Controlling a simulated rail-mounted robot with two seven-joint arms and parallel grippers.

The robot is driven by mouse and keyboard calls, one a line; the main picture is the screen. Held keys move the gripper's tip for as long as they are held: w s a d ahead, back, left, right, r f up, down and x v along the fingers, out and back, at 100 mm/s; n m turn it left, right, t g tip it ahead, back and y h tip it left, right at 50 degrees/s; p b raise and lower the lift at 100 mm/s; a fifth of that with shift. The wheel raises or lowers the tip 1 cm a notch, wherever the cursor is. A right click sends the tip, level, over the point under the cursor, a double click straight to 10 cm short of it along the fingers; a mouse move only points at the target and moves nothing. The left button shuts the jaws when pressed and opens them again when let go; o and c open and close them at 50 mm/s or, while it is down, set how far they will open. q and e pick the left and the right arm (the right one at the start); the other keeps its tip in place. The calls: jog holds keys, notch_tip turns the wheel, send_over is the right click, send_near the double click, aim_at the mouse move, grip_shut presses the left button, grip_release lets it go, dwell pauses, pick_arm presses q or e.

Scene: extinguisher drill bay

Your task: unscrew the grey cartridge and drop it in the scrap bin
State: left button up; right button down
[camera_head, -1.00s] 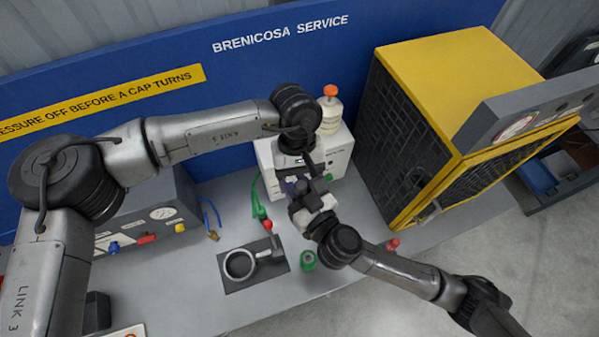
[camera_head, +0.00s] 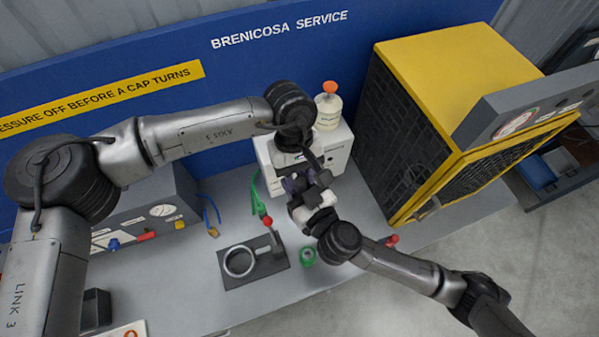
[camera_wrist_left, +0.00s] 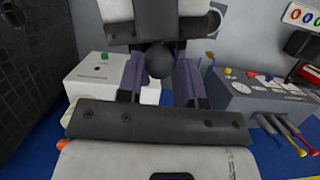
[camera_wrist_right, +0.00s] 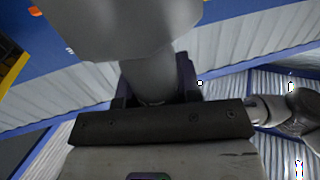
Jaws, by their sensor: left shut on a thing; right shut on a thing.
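My left gripper (camera_head: 294,182) and right gripper (camera_head: 311,187) meet above the bench, in front of a white box, and largely hide what is between them. In the left wrist view, my left gripper (camera_wrist_left: 160,80) is shut on a dark round-ended part (camera_wrist_left: 160,60). In the right wrist view, my right gripper (camera_wrist_right: 153,86) is shut on the narrow end of a smooth grey body (camera_wrist_right: 125,25), wider above. It may be the grey cartridge; I cannot tell whether it is still joined to the dark part. I cannot pick out the scrap bin with certainty.
A ring holder (camera_head: 240,262) and a green ring (camera_head: 307,255) are on the bench below the grippers. The white box (camera_head: 340,150) stands behind, near a cream bottle (camera_head: 328,112). A yellow-framed cage (camera_head: 440,120) stands right; a gauge box (camera_head: 150,215) stands left. Blue bins (camera_head: 537,172) sit far right.

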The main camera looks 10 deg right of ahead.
pick_arm(q)
jog(key=shift+a+n+h, duration=0.15)
jog(key=shift+n+h, duration=0.15)
jog(key=shift+n, duration=0.8)
jog(key=shift+w+a, duration=0.1)
jog(key=o, duration=1)
jog(key=shift+r, duration=0.1)
jog(key=shift+r, duration=2.2)
